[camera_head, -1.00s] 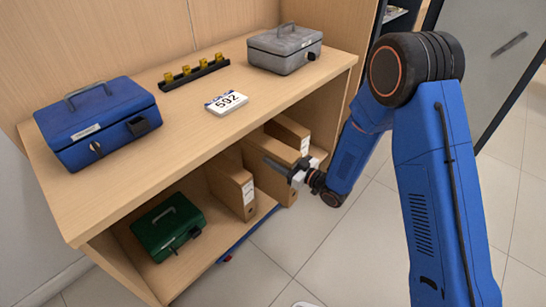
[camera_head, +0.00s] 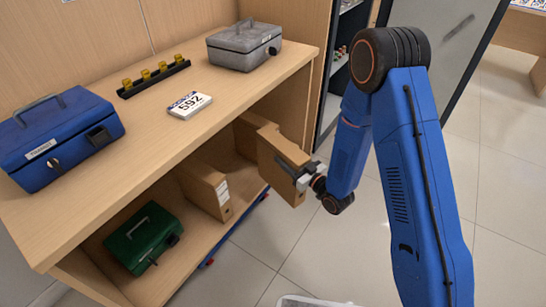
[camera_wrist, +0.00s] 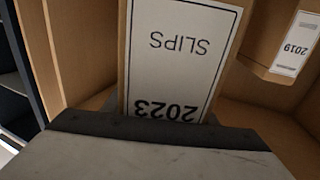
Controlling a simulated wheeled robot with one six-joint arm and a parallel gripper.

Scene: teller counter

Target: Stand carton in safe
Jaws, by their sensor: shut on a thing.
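My gripper (camera_head: 306,178) is shut on a tan cardboard carton (camera_head: 276,165) by its label end. The carton is upright and sticks partly out of the open lower shelf of the counter. In the wrist view the carton's white label (camera_wrist: 180,55) reads "SLIPS 2023" upside down, above the dark jaws (camera_wrist: 160,130). A dark cabinet (camera_head: 328,92) with shelves and a grey metal door (camera_head: 432,62) standing open, apparently the safe, is behind my arm. Most of its inside is hidden.
A second carton (camera_head: 207,188), a carton further back (camera_head: 248,130) and a green cash box (camera_head: 143,238) are on the lower shelf. The floor (camera_head: 330,245) at right is clear.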

